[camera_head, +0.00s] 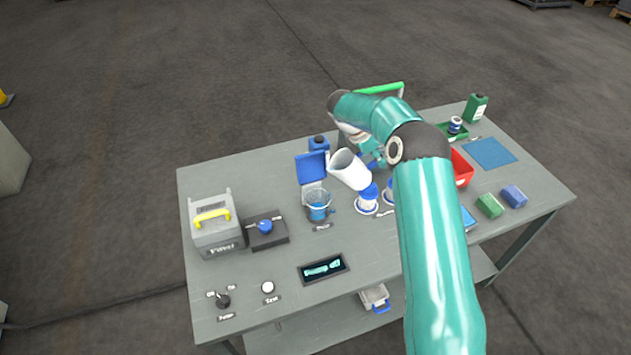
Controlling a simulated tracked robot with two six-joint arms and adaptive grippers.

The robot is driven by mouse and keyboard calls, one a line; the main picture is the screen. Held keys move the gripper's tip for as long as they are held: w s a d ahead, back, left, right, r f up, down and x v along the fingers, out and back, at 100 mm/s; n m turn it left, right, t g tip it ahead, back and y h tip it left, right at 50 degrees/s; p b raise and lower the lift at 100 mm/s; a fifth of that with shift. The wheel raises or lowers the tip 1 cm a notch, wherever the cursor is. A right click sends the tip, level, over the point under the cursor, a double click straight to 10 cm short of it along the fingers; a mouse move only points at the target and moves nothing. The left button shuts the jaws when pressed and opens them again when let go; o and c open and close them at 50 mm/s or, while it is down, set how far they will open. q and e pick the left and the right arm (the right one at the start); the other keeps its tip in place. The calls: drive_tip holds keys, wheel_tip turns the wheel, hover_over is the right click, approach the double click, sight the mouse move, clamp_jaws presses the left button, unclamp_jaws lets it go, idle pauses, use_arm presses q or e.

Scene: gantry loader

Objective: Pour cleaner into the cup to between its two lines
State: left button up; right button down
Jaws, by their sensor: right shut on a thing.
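A clear cup (318,207) with blue liquid in it stands near the middle of the table, in front of a raised blue flap (312,167). Its lines are too small to make out. A white open-mouthed vessel (350,171) is tilted, its mouth to the upper left, above and to the right of the cup. My right gripper (373,162) is shut at this vessel and mostly hidden by my teal arm. I see no stream of liquid. Which container holds the cleaner is not clear. My left gripper is out of view.
White-and-blue round items (366,203) stand under the vessel. A grey box (215,227) with a yellow handle, a blue knob (265,226) and a display (324,268) are to the left and front. A red bin (461,168) and green bottle (475,107) are to the right.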

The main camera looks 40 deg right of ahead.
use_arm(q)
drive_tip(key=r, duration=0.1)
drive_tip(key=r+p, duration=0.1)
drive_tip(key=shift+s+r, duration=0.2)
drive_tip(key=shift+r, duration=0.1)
use_arm(e)
drive_tip(key=shift+s+d+f+t+y, duration=0.3)
drive_tip(key=shift+d+f+y, duration=0.4)
drive_tip(key=shift+d+y, duration=0.1)
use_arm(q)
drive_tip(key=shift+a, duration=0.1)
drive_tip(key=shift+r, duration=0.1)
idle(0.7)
